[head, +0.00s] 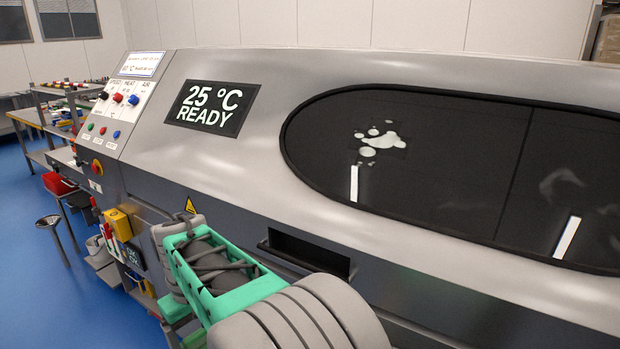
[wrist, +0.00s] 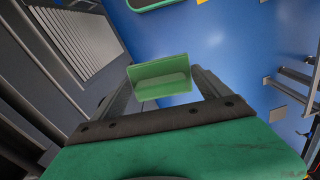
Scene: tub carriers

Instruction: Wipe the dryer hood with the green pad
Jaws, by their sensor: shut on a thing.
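The dryer hood (head: 250,60) is a long grey metal cover across the head view, with a dark rounded window (head: 450,170). A cluster of pale spots (head: 378,142) shows on the left part of the window. The green pad (wrist: 160,72) is a small block between the fingers of my gripper (wrist: 162,84) in the wrist view. My gripper is shut on the pad, and blue floor shows beyond it. In the head view my arm is in front of the machine's lower front, below the hood, and I cannot make out the pad there.
A control panel (head: 122,98) with knobs and buttons is at the hood's left end, beside a display reading "25 °C READY" (head: 212,108). A dark slot (head: 305,255) is in the lower front. A bench (head: 35,130) and red bin (head: 57,183) stand left. Blue floor (head: 30,270) is open there.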

